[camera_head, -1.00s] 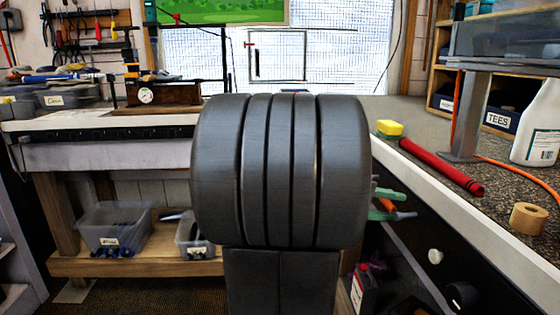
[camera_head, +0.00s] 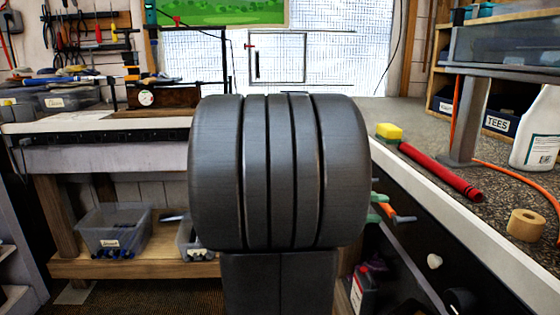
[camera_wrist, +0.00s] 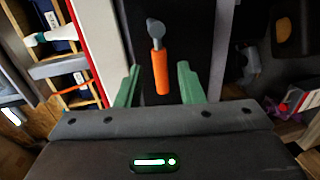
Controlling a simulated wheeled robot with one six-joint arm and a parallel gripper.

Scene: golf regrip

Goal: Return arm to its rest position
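My gripper (camera_wrist: 158,68) shows in the wrist view with its two green fingers apart. An orange-handled tool (camera_wrist: 160,72) with a grey head lies between the fingers in that view. Dark gaps show on both sides of its handle, so the fingers do not appear to touch it. What supports the tool cannot be told. In the head view the green fingertips (camera_head: 377,206) poke out right of my large dark arm link, beside the front of the right bench. Orange shows next to them there. The rest of my gripper is hidden behind the arm.
The right bench (camera_head: 490,235) holds a red rolled grip (camera_head: 440,170), a yellow sponge (camera_head: 389,131), a tape roll (camera_head: 526,222) and a white jug (camera_head: 538,140). A left bench (camera_head: 110,155) has bins (camera_head: 113,230) on its lower shelf. A red container (camera_head: 364,290) stands low.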

